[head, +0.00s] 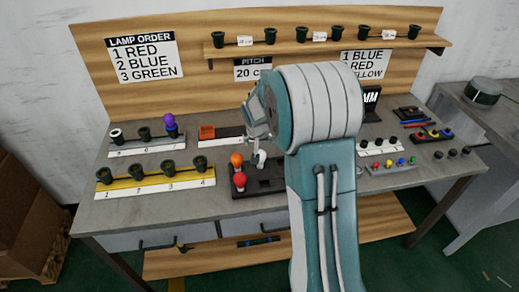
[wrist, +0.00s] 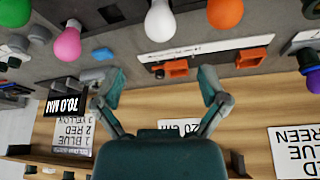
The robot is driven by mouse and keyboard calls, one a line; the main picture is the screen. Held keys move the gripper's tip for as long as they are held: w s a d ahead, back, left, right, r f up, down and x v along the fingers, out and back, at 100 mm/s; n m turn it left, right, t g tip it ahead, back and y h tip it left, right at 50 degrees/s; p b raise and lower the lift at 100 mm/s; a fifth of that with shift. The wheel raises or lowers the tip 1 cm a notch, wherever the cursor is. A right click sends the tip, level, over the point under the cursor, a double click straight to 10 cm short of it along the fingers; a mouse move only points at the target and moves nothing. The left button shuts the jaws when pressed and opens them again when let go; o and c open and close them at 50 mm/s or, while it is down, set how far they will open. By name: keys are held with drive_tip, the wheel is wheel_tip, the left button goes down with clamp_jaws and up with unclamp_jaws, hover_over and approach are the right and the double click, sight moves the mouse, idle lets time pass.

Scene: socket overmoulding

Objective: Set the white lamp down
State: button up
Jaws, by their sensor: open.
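The white lamp (head: 259,158) stands upright at the dark rack (head: 268,187) on the table, beside an orange lamp (head: 236,159) and a red lamp (head: 239,180). How its base sits is hard to tell. In the wrist view, the white lamp (wrist: 158,21) shows at the top, with the orange lamp (wrist: 225,11) to its right. My gripper (wrist: 162,84) is open, with nothing between its fingers, and is apart from the white lamp. In the head view, my gripper (head: 261,125) shows behind and above the lamp, partly hidden by my arm.
A yellow numbered strip (head: 156,185) with several dark sockets lies at left. Behind it, a grey strip holds a purple lamp (head: 168,121). An orange box (head: 207,132) sits on a white strip. A pink lamp (wrist: 67,42) stands left in the wrist view. Signs hang on the back board.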

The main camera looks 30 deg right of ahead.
drive_tip(key=s+a+r+n, duration=0.2)
drive_tip(key=s+a+r, duration=0.6)
drive_tip(key=s+r, duration=0.55)
drive_tip(key=s+a+r+n+y, duration=0.1)
drive_tip(key=s+a+r+n, duration=0.1)
drive_tip(key=s, duration=0.6)
drive_tip(key=s+a+r+n+t+y, duration=0.1)
drive_tip(key=s+a, duration=0.4)
drive_tip(key=s, duration=0.4)
drive_tip(key=shift+r+n+t, duration=0.3)
drive_tip(key=shift+r+n, duration=0.1)
